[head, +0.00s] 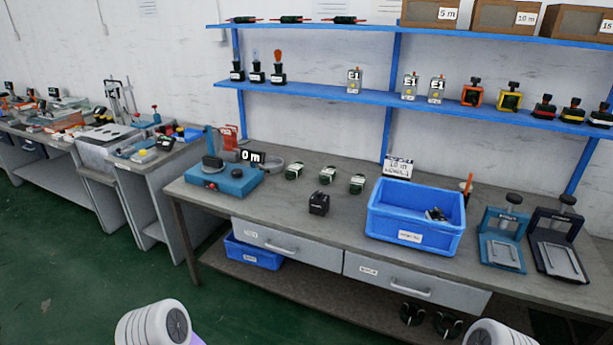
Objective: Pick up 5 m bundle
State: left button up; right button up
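A brown box with a "5 m" label (430,13) stands on the top blue shelf, cut by the upper edge; its contents are hidden. Two dark coils, a left one (412,313) and a right one (447,325), lie on the lower shelf under the bench. Only white parts of my arms show at the bottom edge; neither gripper is in view.
A black block (319,203) lies mid-bench. Green floor in front is clear.

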aim_at(328, 174)
jog(key=u, duration=0.75)
jog(key=i, duration=1.25)
jog(key=z, duration=0.35)
